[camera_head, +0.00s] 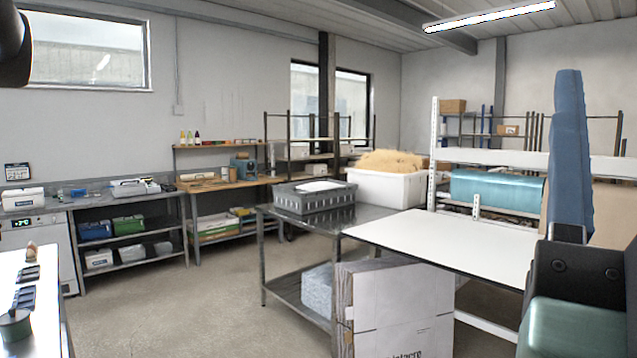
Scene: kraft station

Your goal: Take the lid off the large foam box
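I cannot clearly identify the large foam box. A white box (22,200) stands on the far left counter and looks closed, but it is too small to tell its material or whether it has a separate lid. A large white tub (385,190) stands at the back of the middle metal table, open and heaped with tan shredded filling. A smaller white box (98,259) sits on the low shelf at left. My gripper is not in view; only a dark rounded part shows at the top left corner.
A grey crate (312,203) stands on the metal table (375,215), which adjoins a bare white worktop (450,240). Flat cardboard (400,305) leans below. Dark equipment (580,275) and a tall blue roll (568,150) fill the right. The floor (205,310) at centre left is clear.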

